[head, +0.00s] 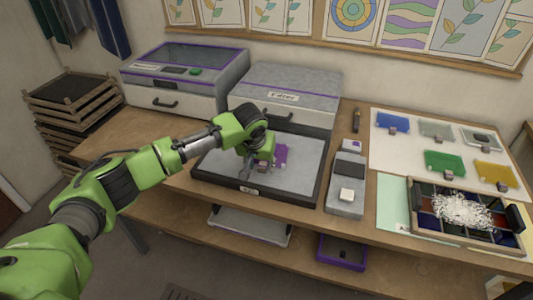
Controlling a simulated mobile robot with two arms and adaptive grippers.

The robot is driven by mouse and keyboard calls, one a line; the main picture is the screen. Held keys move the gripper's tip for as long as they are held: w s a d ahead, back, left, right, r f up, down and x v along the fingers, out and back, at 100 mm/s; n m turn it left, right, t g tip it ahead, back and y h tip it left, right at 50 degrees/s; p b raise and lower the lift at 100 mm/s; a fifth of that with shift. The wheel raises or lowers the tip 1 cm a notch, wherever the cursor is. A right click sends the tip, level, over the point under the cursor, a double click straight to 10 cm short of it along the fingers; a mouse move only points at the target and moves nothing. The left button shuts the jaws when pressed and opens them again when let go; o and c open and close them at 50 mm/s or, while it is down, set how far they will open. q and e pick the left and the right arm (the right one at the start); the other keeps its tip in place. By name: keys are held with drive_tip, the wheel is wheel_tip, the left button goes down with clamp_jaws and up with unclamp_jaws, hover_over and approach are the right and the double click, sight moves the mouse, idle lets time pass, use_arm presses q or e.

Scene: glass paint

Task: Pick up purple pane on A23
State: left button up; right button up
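A purple pane (281,154) is on the grey bed of a black-rimmed tray (318,152) in the middle of the workbench. My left gripper (259,171) is right at the pane's left side, pointing down over the tray. The gripper's wrist and fingers hide part of the pane. I cannot tell whether the fingers are closed on the pane or only beside it. A small label (248,191) on the tray's front rim is too small to read. My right gripper is not in view.
Two grey cabinets (180,98) stand behind the tray. To its right are a grey block station (347,170), a white sheet (405,155) with several coloured panes, and a dark frame (423,224) holding white shreds. Wooden racks (70,115) stand at left.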

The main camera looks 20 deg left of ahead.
use_arm(q)
drive_tip(key=shift+w+f, duration=0.2)
drive_tip(key=shift+f, duration=0.35)
clamp_jaws()
drive_tip(key=shift+r, duration=0.2)
